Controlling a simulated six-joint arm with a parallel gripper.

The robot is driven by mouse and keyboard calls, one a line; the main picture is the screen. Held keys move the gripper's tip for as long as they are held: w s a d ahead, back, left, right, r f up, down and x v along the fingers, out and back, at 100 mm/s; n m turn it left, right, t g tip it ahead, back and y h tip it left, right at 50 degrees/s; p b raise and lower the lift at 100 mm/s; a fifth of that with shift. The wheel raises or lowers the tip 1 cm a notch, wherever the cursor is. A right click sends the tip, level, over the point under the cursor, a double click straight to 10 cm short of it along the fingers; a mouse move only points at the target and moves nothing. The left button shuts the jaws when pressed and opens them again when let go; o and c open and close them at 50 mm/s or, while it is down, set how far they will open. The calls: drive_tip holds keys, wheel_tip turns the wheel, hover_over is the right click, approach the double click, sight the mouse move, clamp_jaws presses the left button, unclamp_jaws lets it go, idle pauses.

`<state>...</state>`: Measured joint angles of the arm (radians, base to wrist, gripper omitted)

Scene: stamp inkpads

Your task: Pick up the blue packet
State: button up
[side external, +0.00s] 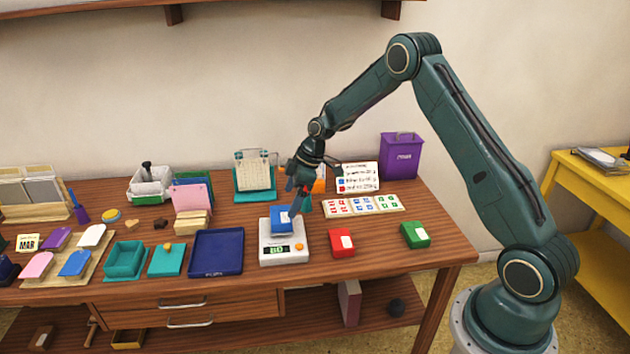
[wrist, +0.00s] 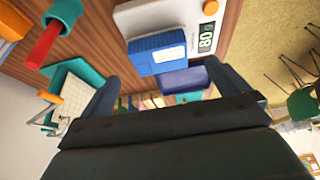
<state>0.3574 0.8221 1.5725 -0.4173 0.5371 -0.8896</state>
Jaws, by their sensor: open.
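The blue packet (side external: 281,219) lies on the white scale (side external: 284,250), whose display is lit. In the wrist view the blue packet (wrist: 157,54) shows a pale label and sits on the scale plate (wrist: 140,18). My gripper (side external: 298,200) is just above and beside the packet in the side view, and its fingertips overlap the packet's edge there. In the wrist view my gripper's two fingers (wrist: 160,88) are spread apart, with the packet beyond them. Nothing is held between them. I cannot tell whether a finger touches the packet.
A red packet (side external: 342,243) and a green packet (side external: 415,235) lie right of the scale. A navy tray (side external: 216,252) stands close on its left. A printed card (side external: 362,206) lies behind, and a purple bin (side external: 401,155) stands at the back right.

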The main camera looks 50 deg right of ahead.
sight(283, 214)
drive_tip(key=shift+w+a+f, duration=0.1)
drive_tip(key=shift+f, duration=0.2)
drive_tip(key=shift+x, duration=2.45)
drive_tip(key=shift+w, duration=0.1)
drive_tip(key=c, duration=1.1)
drive_tip(key=shift+o, duration=0.2)
drive_tip(key=shift+r, duration=0.15)
wheel_tip(283, 214, up, 20)
